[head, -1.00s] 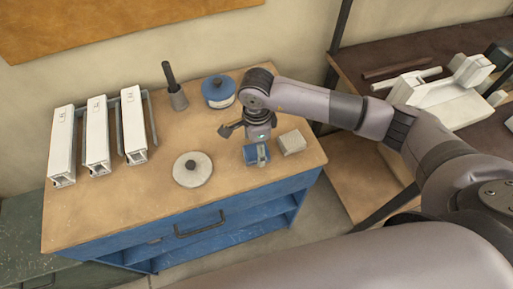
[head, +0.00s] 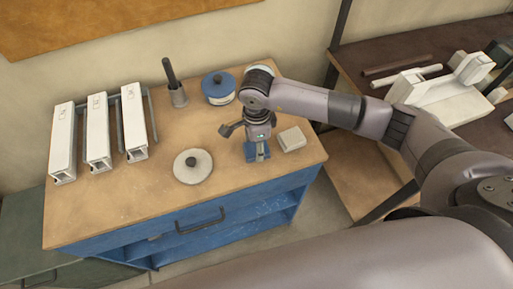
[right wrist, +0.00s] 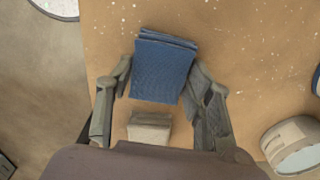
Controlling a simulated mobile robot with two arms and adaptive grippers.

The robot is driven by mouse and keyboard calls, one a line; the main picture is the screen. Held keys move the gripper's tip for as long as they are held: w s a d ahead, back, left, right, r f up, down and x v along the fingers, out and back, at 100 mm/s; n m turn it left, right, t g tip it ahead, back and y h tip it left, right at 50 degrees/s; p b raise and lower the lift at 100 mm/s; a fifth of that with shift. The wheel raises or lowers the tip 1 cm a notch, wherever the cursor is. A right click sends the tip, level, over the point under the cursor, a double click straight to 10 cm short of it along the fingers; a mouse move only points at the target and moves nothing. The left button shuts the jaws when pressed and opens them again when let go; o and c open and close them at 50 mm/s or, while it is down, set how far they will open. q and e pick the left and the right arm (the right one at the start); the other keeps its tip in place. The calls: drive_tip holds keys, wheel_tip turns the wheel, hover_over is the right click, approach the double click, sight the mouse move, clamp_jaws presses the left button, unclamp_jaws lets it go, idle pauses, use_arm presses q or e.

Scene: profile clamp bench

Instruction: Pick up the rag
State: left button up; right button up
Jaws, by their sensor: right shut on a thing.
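The rag (right wrist: 163,72) is a blue, folded cloth in a few layers, near the front right of the wooden bench top. In the head view, the rag (head: 250,154) shows only in part, under and beside my right gripper (head: 258,152). In the right wrist view, my right gripper (right wrist: 162,95) has a finger on each side of the rag and is shut on it. Whether the rag is clear of the bench top I cannot tell. My left gripper is in neither view now.
A pale block (head: 292,140) lies just right of the rag. A round grey disc with a dark knob (head: 193,166) lies to its left. Behind stand a blue-lidded pot (head: 219,89) and a cup with a dark handle (head: 178,95). White profiles (head: 98,132) stand at left.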

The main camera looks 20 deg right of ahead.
drive_tip(key=shift+c, duration=0.6)
drive_tip(key=shift+r, duration=0.5)
wheel_tip(320, 180, up, 19)
drive_tip(key=b, duration=0.4)
